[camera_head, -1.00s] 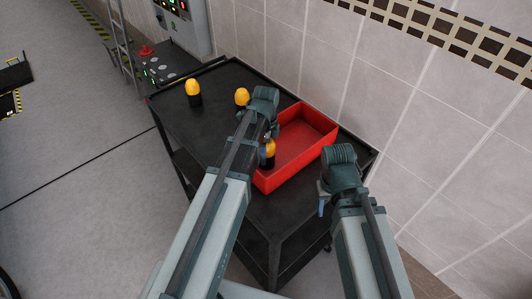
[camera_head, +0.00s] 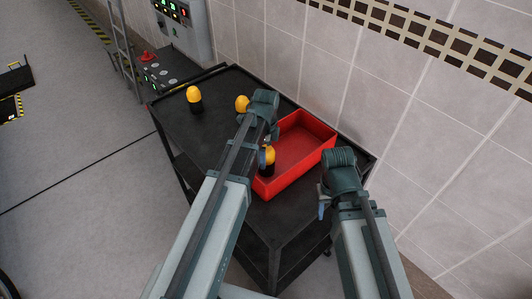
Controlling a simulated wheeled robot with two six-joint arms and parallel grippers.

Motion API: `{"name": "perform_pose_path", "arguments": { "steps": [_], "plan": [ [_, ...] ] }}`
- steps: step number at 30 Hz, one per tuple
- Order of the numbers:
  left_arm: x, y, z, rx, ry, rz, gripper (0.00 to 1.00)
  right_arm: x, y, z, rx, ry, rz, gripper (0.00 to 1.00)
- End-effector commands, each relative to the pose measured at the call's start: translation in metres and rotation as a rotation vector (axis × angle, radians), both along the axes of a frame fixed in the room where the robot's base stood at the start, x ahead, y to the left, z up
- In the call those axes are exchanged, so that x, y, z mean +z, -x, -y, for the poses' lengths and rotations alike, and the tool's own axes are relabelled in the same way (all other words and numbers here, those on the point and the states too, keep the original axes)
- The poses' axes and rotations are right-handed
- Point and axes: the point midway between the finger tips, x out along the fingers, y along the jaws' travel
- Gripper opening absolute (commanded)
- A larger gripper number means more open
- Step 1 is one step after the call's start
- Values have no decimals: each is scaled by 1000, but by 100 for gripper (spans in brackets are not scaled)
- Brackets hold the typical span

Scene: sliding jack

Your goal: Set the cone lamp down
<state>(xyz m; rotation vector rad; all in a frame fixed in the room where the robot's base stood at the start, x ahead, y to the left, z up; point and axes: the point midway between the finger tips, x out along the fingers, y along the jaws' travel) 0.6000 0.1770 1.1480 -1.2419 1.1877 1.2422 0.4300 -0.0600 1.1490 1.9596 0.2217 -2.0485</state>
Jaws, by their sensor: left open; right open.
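A cone lamp (camera_head: 268,157) with a yellow top and black base is at the left front corner of the red box, just below my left gripper (camera_head: 266,144). The gripper is open, its fingers close to the lamp's top; the arm hides part of them, and I cannot tell if they touch it. Another lamp (camera_head: 195,98) stands upright on the black cart at the far left. A third lamp (camera_head: 242,103) stands behind my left wrist, its lower part hidden. My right gripper (camera_head: 322,207) is open and empty in front of the box's right side.
The red box (camera_head: 318,133) sits on the black cart (camera_head: 170,118), its right part empty. A tiled wall (camera_head: 380,100) runs along the cart's back right. A control panel (camera_head: 163,72) and ladder stand beyond the far end. The cart's left area is mostly clear.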

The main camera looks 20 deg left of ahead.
Motion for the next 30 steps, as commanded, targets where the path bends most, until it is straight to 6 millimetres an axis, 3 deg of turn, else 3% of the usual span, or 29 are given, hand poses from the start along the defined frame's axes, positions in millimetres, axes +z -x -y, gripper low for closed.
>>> {"name": "perform_pose_path", "arguments": {
  "steps": [3,11,30],
  "plan": [
    [24,0,0,0,0,0,100,24,0,0,2,0,-1,50],
    [52,0,0,0,0,0,100,52,1,0,-6,0,-2,50],
    [54,0,0,0,0,0,100,54,0,0,-11,0,-1,50]
  ]
}}
